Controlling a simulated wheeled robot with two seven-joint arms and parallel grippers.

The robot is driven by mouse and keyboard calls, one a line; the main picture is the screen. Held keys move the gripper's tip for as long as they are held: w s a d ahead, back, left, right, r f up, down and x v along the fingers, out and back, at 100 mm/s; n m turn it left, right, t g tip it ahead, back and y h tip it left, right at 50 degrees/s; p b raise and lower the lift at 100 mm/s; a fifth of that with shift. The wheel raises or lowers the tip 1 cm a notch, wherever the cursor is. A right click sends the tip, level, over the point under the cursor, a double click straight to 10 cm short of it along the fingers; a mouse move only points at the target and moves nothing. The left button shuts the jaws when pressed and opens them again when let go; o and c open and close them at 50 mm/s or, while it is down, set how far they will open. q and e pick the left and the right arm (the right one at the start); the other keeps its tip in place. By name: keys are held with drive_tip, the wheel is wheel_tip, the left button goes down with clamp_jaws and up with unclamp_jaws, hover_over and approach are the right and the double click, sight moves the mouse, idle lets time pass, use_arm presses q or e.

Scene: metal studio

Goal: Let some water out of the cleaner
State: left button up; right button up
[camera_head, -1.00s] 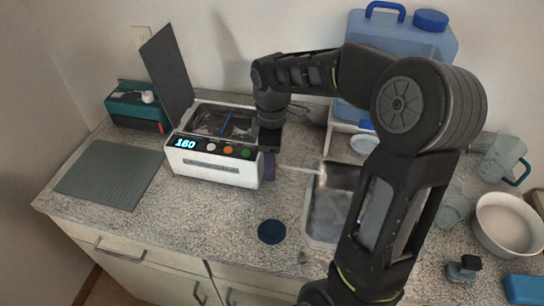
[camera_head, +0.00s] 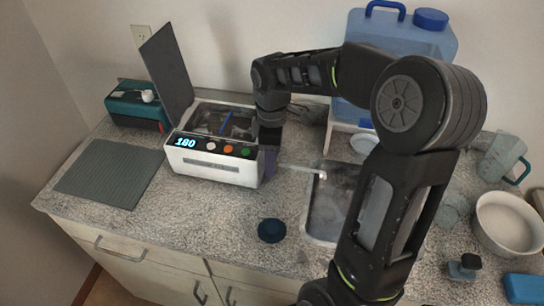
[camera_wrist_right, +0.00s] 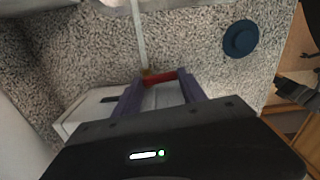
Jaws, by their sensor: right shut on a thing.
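The cleaner (camera_head: 214,167) is a white box on the counter's left-middle, its dark lid raised at the back and its display lit. A thin pale drain tube (camera_head: 298,168) runs from beside its right side to the metal sink (camera_head: 322,222). My right gripper (camera_head: 270,162) is at the cleaner's right side, near the tube's start. In the right wrist view its purple fingers (camera_wrist_right: 157,88) are shut on a small red handle (camera_wrist_right: 160,78) at the tube's base. The handle is hidden in the head view. Whether water runs from the tube I cannot tell. My left gripper is not in view.
A blue water container (camera_head: 400,45) stands at the back. A white bowl (camera_head: 506,222) is at the right.

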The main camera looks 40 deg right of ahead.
drive_tip(key=shift+w+a+m, duration=0.1)
drive_tip(key=shift+w+m, duration=0.05)
drive_tip(key=shift+m, duration=0.55)
drive_tip(key=shift+c, duration=0.2)
drive_tip(key=o, duration=1.4)
wheel_tip(320, 180, up, 8)
drive_tip(key=shift+f+b, duration=0.1)
drive_tip(key=shift+b, duration=0.45)
